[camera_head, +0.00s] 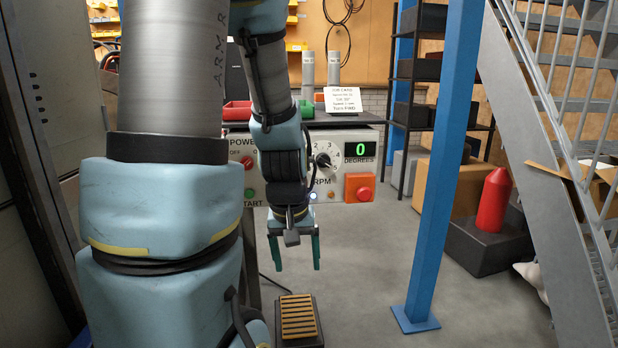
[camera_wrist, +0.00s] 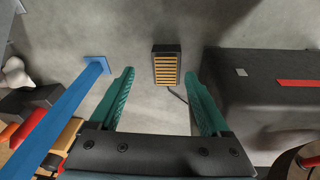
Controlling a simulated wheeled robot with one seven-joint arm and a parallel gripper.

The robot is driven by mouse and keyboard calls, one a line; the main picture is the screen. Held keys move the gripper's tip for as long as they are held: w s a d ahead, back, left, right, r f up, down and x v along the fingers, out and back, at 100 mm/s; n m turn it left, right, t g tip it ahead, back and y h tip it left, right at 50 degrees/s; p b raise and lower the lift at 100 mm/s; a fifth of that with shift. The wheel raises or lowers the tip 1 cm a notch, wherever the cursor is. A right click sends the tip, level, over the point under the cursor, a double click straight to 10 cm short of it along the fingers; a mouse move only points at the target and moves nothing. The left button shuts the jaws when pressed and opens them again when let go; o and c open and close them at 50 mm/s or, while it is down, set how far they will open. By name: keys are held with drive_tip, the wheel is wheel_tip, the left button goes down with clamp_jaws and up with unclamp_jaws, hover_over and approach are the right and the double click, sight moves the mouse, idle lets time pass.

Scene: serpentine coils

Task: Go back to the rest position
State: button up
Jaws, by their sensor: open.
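My gripper (camera_head: 296,252) hangs pointing down in front of the control panel (camera_head: 335,180), with its two green fingers apart and nothing between them. The wrist view shows the same open gripper (camera_wrist: 160,100) over the floor. The panel carries a numbered dial, a green readout showing 0 degrees, a red button in an orange housing, and POWER, START and RPM labels. My arm hides part of the panel's left side. A foot pedal (camera_head: 298,318) with yellow ribs lies on the floor below my gripper; it also shows beyond the fingertips in the wrist view (camera_wrist: 166,69).
A blue post (camera_head: 440,170) stands right of the panel on the floor. A metal staircase (camera_head: 550,150) rises at the right. A red cone-topped cylinder (camera_head: 493,200) stands on a dark block. A printed card (camera_head: 342,99) stands atop the panel. The grey floor (camera_head: 375,270) between pedal and post is clear.

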drive_tip(key=s+a+r+p, duration=0.1)
drive_tip(key=a+r+p, duration=0.1)
drive_tip(key=r+p, duration=0.9)
drive_tip(key=s+a+r+m+p, duration=0.1)
drive_tip(key=a+r+p, duration=0.1)
drive_tip(key=r+p, duration=0.9)
wheel_tip(320, 180, up, 3)
drive_tip(key=shift+a+f+y, duration=0.15)
drive_tip(key=shift+f+y, duration=0.05)
drive_tip(key=shift+y, duration=0.1)
drive_tip(key=shift+f, duration=0.1)
idle(2.1)
